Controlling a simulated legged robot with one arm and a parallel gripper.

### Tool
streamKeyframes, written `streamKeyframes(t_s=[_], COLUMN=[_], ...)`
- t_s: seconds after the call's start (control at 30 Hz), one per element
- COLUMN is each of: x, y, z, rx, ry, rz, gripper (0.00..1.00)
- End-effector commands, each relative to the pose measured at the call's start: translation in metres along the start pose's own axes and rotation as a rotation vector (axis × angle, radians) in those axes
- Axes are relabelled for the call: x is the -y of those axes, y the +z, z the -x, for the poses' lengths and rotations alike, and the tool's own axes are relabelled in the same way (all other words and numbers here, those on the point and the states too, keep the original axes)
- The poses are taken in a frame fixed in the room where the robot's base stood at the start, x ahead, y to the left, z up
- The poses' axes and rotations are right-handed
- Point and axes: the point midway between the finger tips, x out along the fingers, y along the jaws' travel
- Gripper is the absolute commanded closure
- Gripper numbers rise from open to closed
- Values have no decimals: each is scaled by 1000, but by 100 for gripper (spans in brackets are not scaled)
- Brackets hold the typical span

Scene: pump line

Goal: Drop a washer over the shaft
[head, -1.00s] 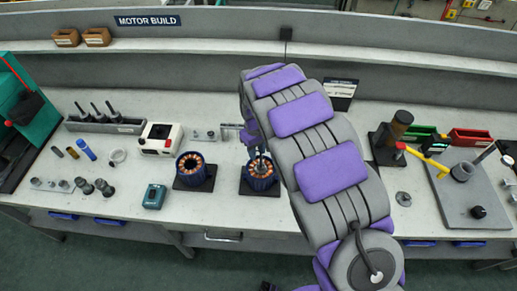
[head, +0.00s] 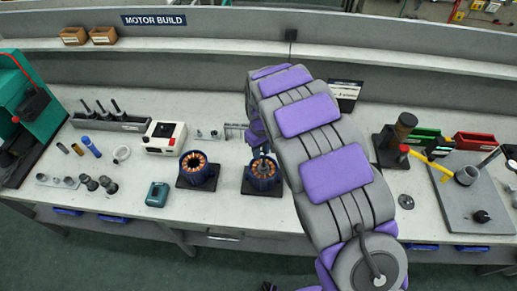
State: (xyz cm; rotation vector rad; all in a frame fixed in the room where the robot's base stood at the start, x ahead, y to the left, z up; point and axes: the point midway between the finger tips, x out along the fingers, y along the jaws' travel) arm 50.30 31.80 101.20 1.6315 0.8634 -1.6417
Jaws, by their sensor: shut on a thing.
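My arm comes in from the lower right and its end is over the right blue stator (head: 262,184), which has a ring of copper windings and sits on a dark square base. My gripper (head: 263,155) is small here and partly hidden by my own arm. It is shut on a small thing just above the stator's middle. I cannot make out a washer or its shape. A grey upright piece shows at the stator's centre; I cannot tell whether it is the shaft or part of my gripper. A second stator (head: 194,166) stands to the left on its own base.
A white and red box (head: 163,138), a teal device (head: 157,194) and a white ring (head: 121,154) lie to the left. A teal press (head: 35,95) stands far left. At right are a grey plate (head: 470,212) with a yellow-handled tool, and green and red bins (head: 474,146).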

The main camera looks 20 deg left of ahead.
Motion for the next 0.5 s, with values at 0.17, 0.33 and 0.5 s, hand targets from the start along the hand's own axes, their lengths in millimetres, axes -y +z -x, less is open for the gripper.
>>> streamKeyframes(t_s=[0.17, 0.33, 0.5], x=[-2, -2, -3], y=[2, 2, 4], z=[0, -1, -1], rx=[1, 3, 3], ry=[0, 2, 2], rz=[0, 0, 0], gripper=[86, 86, 86])
